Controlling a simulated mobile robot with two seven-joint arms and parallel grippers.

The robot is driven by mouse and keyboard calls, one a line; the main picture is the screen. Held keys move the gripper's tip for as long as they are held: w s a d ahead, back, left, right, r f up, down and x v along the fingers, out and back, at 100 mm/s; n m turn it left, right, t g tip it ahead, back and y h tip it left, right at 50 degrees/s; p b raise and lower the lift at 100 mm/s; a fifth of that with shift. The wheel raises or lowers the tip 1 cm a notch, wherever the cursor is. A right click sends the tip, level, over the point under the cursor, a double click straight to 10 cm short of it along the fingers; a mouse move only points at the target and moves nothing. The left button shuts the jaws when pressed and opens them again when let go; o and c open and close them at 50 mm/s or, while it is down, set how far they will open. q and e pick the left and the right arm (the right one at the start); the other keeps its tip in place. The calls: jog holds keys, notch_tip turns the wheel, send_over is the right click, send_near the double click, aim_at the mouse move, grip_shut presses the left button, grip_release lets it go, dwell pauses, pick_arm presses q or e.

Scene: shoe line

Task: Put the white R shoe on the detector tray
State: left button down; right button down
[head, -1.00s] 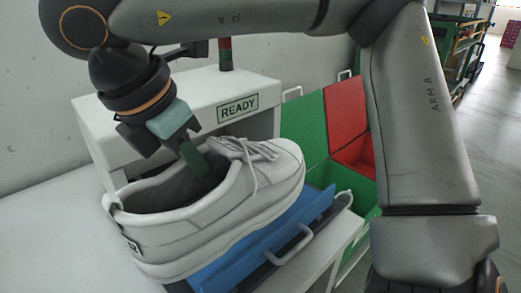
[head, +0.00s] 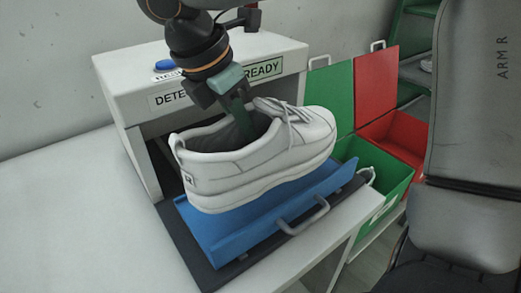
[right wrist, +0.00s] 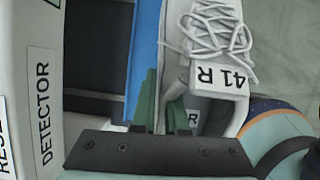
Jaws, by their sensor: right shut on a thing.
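The white shoe (head: 255,165) hangs over the blue detector tray (head: 225,238), toe to the right and slightly tilted; I cannot tell whether its sole touches the tray. My right gripper (head: 241,122) comes down from above at the shoe's opening and is shut on the shoe's side wall. Its green fingers also show in the right wrist view (right wrist: 160,105). The far finger is partly hidden by the shoe. My left gripper is not in view.
The white detector box (head: 120,90) stands behind the tray, with a READY sign and a blue button (head: 165,65). The tray has a grey handle (head: 305,216). A green bin (head: 375,165) and a red bin (head: 405,135) stand to the right. The white table is clear at left.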

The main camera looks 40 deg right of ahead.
jog(key=w+d+f, duration=0.1)
jog(key=d+f, duration=0.3)
jog(key=w+d+f, duration=0.1)
jog(key=d+f, duration=0.1)
jog(key=shift+w+f, duration=0.2)
jog(key=shift+w, duration=0.1)
jog(key=shift+d+f, duration=0.1)
jog(key=shift+f, duration=1.55)
jog(key=shift+f+b, duration=0.15)
jog(key=shift+b, duration=0.2)
jog(key=c, duration=1.4)
grip_release()
jog(key=shift+f, duration=0.1)
jog(key=o, duration=0.5)
jog(key=shift+c, duration=0.2)
